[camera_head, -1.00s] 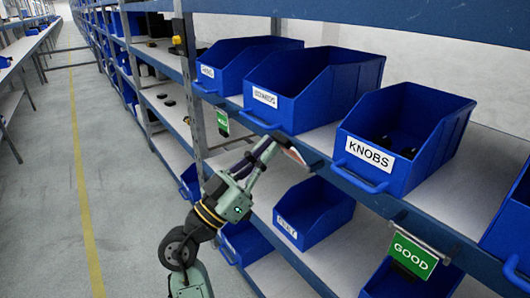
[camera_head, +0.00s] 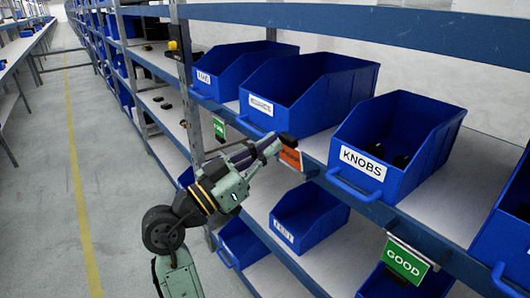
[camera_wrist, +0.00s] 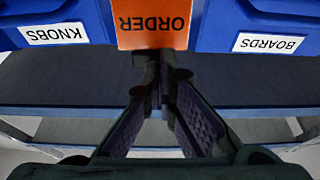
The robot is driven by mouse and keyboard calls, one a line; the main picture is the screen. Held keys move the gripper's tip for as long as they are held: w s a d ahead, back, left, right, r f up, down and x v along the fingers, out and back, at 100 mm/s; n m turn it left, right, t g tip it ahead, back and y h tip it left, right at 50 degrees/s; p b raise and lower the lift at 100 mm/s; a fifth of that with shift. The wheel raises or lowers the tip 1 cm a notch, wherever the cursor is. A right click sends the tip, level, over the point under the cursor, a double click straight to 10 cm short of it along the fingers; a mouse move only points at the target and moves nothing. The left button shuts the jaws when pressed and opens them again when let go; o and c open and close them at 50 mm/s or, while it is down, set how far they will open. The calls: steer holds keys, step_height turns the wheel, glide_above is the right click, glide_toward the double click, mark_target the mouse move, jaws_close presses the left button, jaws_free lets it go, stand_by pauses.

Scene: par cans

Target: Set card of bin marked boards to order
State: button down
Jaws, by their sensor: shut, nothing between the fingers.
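The bin marked BOARDS (camera_head: 310,85) is an open blue bin on the upper shelf, left of the KNOBS bin. Its label shows upside down in the wrist view (camera_wrist: 268,43). An orange card (camera_head: 291,157) hangs at the shelf edge below it. In the wrist view the card (camera_wrist: 153,22) reads ORDER, upside down, between the two bins. My gripper (camera_head: 284,141) is shut and empty, its tips close to the card. In the wrist view the fingertips (camera_wrist: 158,80) meet at the card's edge; I cannot tell if they touch it.
The KNOBS bin (camera_head: 397,143) holds dark parts. Green cards hang at the shelf edge, one reading GOOD (camera_head: 405,260) at lower right and another (camera_head: 219,129) at left. More blue bins (camera_head: 308,215) stand on the lower shelf. The aisle floor (camera_head: 115,200) at left is clear.

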steer(key=shift+b+x, duration=0.65)
steer(key=shift+x, duration=0.15)
steer(key=shift+r, duration=0.2)
steer(key=shift+a, duration=0.1)
